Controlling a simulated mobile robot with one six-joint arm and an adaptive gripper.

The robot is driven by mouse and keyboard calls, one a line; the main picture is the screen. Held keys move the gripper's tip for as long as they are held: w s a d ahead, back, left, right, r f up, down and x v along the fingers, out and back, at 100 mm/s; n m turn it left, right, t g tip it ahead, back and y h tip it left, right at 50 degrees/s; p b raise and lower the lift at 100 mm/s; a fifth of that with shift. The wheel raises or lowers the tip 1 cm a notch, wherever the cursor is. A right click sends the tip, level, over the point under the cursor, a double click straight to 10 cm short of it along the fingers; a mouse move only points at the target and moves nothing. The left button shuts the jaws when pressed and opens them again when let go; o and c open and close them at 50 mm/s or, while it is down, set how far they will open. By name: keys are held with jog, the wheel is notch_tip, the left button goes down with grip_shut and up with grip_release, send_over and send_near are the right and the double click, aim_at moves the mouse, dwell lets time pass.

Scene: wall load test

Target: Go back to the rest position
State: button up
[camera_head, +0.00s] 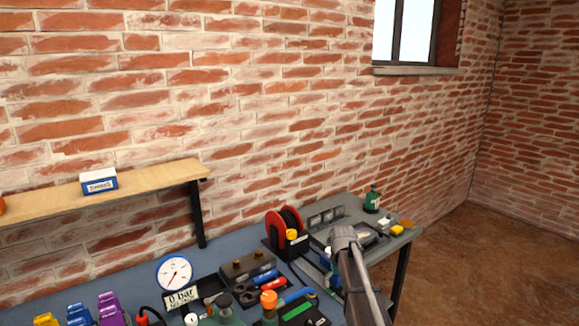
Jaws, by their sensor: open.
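My grey arm rises from the bottom edge, right of centre, in the head view. Its upper end stands in front of the right part of the workbench (225,262). I cannot make out my gripper's fingers; they are hidden or outside the picture. I see nothing held. The arm covers part of the bench and some of the things on it.
A gauge (174,273), a red and black reel (287,232), several hand tools and a green bottle (372,199) crowd the bench. A wooden shelf (150,183) with a blue-white box (98,182) juts from the brick wall. Floor (500,265) at right is clear.

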jog(key=s+r+p, duration=0.2)
jog(key=s, duration=2.3)
jog(key=shift+s+r+m, duration=0.2)
jog(key=shift+s+m, duration=0.15)
jog(key=shift+m, duration=0.05)
jog(key=shift+w+d, duration=0.1)
dwell(2.8)
